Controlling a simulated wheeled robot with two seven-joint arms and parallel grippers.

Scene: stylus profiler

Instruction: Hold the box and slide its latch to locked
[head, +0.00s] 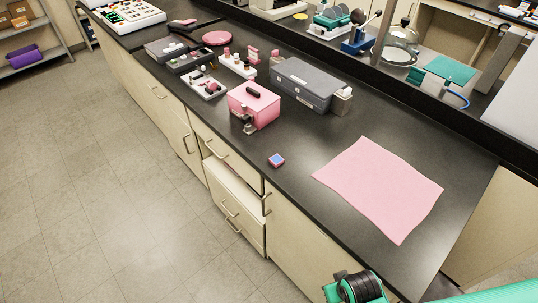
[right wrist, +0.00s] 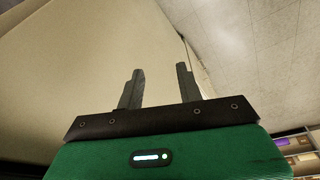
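A pink box (head: 254,108) with a black handle on its lid stands on the dark counter near its front edge, in the head view. A small grey metal fitting (head: 248,124), which looks like the latch, sits on its front; its position is too small to tell. My right gripper (right wrist: 160,69) shows in the right wrist view with its two fingers apart and nothing between them. It is away from the box, facing a plain beige surface. My left gripper is not in view.
A grey case (head: 302,84) stands behind the box, with white trays of small parts (head: 205,86) to its left. A small blue-and-pink block (head: 276,160) and a pink sheet (head: 380,190) lie to the right. The counter between box and sheet is mostly clear. A drawer (head: 232,185) below appears partly open.

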